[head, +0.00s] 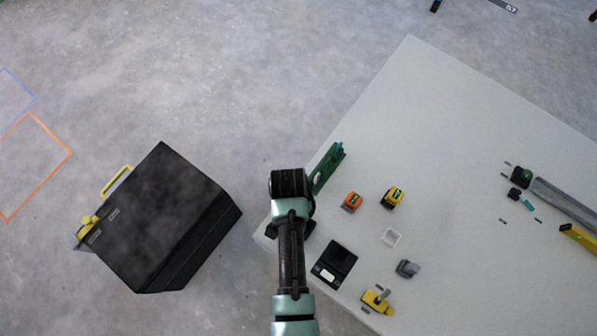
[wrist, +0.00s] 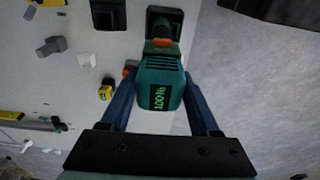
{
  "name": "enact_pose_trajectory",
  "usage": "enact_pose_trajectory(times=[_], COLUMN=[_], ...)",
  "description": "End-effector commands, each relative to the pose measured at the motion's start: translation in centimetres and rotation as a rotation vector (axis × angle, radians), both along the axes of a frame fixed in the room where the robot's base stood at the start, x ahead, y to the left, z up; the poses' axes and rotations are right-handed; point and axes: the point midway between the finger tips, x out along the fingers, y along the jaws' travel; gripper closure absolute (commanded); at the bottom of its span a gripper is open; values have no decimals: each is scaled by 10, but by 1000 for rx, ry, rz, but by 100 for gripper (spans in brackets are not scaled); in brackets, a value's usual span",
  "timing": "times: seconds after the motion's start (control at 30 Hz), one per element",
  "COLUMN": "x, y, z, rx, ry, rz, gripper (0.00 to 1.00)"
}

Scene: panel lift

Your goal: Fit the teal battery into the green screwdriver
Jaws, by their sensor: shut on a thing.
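My gripper (wrist: 159,82) is shut on the teal battery (wrist: 172,72) in the wrist view. Just beyond the battery is a dark green part with orange edges (wrist: 160,44), which looks like part of the green screwdriver. It lies in line with a black rounded piece (wrist: 152,13). The battery covers the near side, so I cannot tell whether they touch. In the head view my arm hides most of this area. A narrow green shape (head: 328,168) shows beside my wrist there, not clear enough to identify.
A black case (head: 160,220) stands left on the floor.

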Motion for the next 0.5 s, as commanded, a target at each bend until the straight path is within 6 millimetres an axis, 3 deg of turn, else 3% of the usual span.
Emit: enact_pose_trajectory(times=[0.07,0.1,0.3,0.5], x=[1,1,1,0], y=[0,0,0,0], z=[1,1,1,0], rx=[0,0,0,-1], ry=[-2,-2,-1,-1], rz=[0,0,0,0], gripper=[100,36,3,3])
